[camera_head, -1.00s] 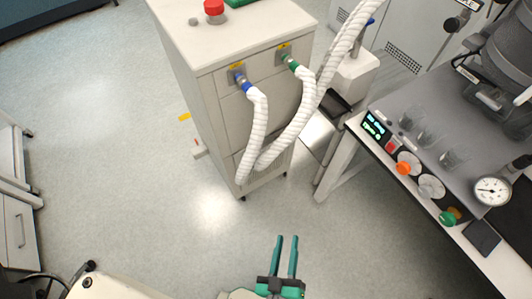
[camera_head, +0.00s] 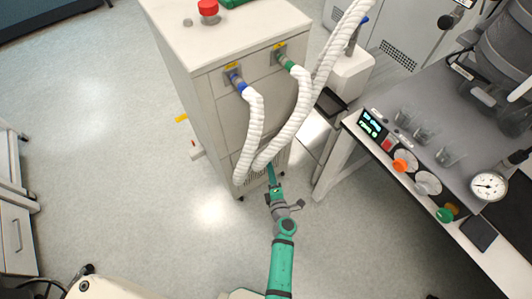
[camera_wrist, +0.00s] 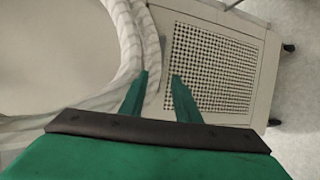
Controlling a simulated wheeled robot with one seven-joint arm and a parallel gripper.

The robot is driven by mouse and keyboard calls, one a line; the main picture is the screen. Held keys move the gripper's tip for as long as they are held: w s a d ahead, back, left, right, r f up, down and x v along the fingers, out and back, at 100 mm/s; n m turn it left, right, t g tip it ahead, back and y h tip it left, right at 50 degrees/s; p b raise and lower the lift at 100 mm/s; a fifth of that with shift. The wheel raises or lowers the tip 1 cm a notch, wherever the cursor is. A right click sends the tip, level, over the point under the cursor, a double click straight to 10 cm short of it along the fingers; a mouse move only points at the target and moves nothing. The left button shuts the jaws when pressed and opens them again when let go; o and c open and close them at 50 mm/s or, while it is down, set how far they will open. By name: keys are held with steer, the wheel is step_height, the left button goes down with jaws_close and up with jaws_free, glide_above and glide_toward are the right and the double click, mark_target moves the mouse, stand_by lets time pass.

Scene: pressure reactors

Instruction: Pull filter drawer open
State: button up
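The cabinet (camera_head: 205,130) is a pale unit on casters with a perforated grille low on its front. The grille (camera_wrist: 210,68) fills the middle of the wrist view as a dotted panel in a light frame. No drawer handle shows clearly. My gripper (camera_head: 271,176) is low at the cabinet's front, by the grille and just below the hoses. In the wrist view my gripper (camera_wrist: 158,80) has its two green fingers apart with nothing between them, pointing at the grille's edge. I cannot tell whether the fingertips touch it.
White corrugated hoses (camera_head: 256,125) hang down the cabinet front, close to my gripper; a hose (camera_wrist: 128,60) also shows beside the left finger. A bench (camera_head: 445,215) with knobs and a gauge stands at the right. The floor (camera_head: 110,150) at the left is clear.

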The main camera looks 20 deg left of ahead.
steer(key=x, duration=1)
steer(key=shift+w+a, duration=0.3)
steer(key=shift+c, duration=0.2)
jaws_close()
